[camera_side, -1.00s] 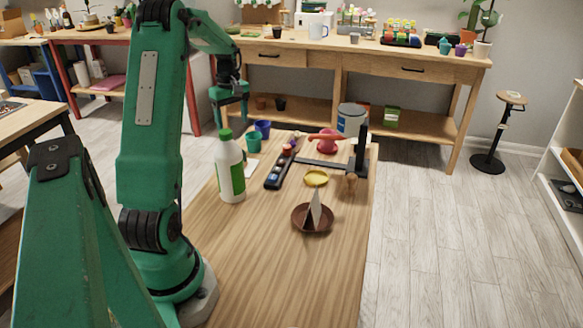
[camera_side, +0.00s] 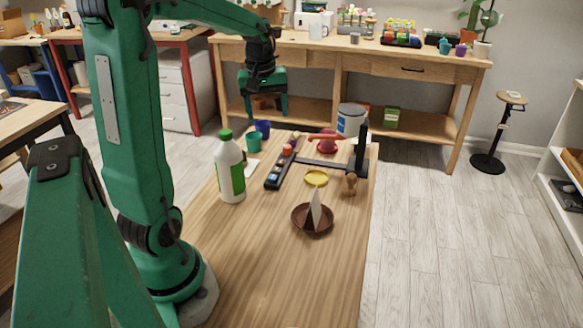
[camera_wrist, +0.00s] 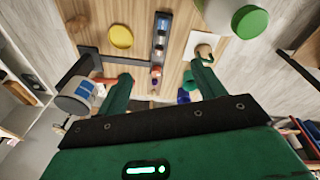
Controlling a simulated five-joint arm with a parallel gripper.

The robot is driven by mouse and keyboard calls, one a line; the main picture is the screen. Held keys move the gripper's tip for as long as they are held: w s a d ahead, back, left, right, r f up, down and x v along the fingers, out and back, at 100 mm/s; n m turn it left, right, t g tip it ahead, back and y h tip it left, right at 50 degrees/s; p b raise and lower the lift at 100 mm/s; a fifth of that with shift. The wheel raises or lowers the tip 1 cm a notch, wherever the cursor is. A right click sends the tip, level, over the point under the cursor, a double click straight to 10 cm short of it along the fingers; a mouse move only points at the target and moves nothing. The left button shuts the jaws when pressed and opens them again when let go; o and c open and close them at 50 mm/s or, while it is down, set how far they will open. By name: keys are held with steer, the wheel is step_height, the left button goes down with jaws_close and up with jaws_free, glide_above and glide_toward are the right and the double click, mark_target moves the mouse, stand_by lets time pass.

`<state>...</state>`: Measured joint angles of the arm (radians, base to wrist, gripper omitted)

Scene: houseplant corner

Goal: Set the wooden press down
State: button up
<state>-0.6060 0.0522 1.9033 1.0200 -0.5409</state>
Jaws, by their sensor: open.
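A small brown wooden piece (camera_side: 351,182) with a rounded knob, which looks like the wooden press, stands on the table (camera_side: 275,265) by its right edge. It is right of the yellow disc (camera_side: 316,178) and in front of the black stand (camera_side: 362,150). In the wrist view it seems to be the brown shape (camera_wrist: 78,23) at upper left. My gripper (camera_side: 266,112) is open and empty, raised over the table's far end behind the cups, well away from the wooden piece. The wrist view shows its fingers apart (camera_wrist: 160,72).
A white bottle (camera_side: 231,172) with a green cap, a black rail (camera_side: 280,172), a teal cup (camera_side: 253,142), a blue cup (camera_side: 262,127) and a tin (camera_side: 350,118) stand around. The near table is clear.

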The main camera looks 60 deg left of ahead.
steer(key=s+d+m+t, duration=0.1)
steer(key=s+d+m, duration=0.2)
steer(key=d, duration=0.4)
steer(key=s+d+r+m+t, duration=0.1)
steer(key=s+d+m, duration=0.3)
steer(key=d, duration=0.4)
steer(key=s+d+r+m+t+h, duration=0.1)
steer(key=s+d+m+t, duration=0.1)
steer(key=s+d+m, duration=0.2)
steer(key=shift+d+m, duration=1.1)
steer(key=shift+d, duration=0.95)
